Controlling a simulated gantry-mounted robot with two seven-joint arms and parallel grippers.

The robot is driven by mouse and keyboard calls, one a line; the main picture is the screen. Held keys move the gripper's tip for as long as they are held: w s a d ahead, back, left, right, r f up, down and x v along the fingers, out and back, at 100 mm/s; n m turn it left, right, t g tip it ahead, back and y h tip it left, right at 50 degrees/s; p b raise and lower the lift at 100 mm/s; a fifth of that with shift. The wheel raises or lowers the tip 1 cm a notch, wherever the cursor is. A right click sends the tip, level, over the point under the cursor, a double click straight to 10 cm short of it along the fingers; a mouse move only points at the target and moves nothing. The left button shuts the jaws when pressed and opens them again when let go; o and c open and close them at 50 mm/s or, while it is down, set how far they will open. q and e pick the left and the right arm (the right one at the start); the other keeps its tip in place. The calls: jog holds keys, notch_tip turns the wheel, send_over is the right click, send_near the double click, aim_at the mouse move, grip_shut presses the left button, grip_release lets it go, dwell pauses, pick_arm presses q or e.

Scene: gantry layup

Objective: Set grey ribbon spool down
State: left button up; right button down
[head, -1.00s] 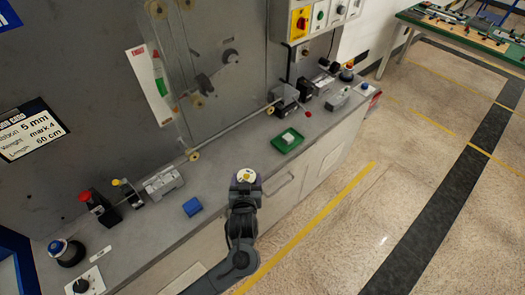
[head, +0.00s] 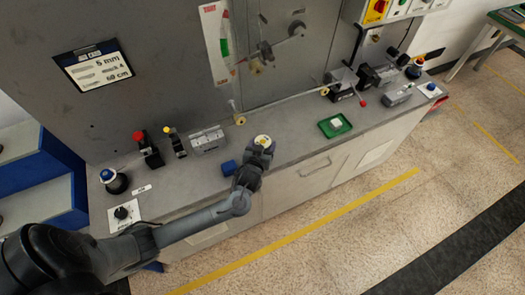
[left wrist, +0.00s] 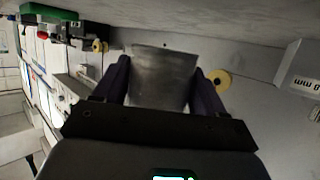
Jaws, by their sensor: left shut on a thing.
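My left gripper (head: 261,150) is over the front part of the grey counter (head: 290,150), just right of a small blue block (head: 229,168). It is shut on the grey ribbon spool, whose pale top with a yellow centre (head: 262,141) shows between the fingers in the head view. In the left wrist view the spool (left wrist: 163,78) is a dull grey cylinder between the two dark fingers of my left gripper (left wrist: 160,85). I cannot tell whether its underside touches the counter. My right gripper is not in view.
A green tray (head: 324,130) with a pale item stands to the right. A grey metal block (head: 207,140), a red-topped device (head: 145,150) and a blue-topped button (head: 113,181) stand to the left. A yellow roller (head: 239,119) is behind the gripper. Counter between spool and tray is clear.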

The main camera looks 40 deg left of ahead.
pick_arm(q)
jog(key=shift+a+f, duration=0.1)
jog(key=shift+f, duration=1.9)
jog(key=shift+f+b, duration=0.15)
jog(key=shift+b, duration=0.2)
jog(key=o, duration=1.4)
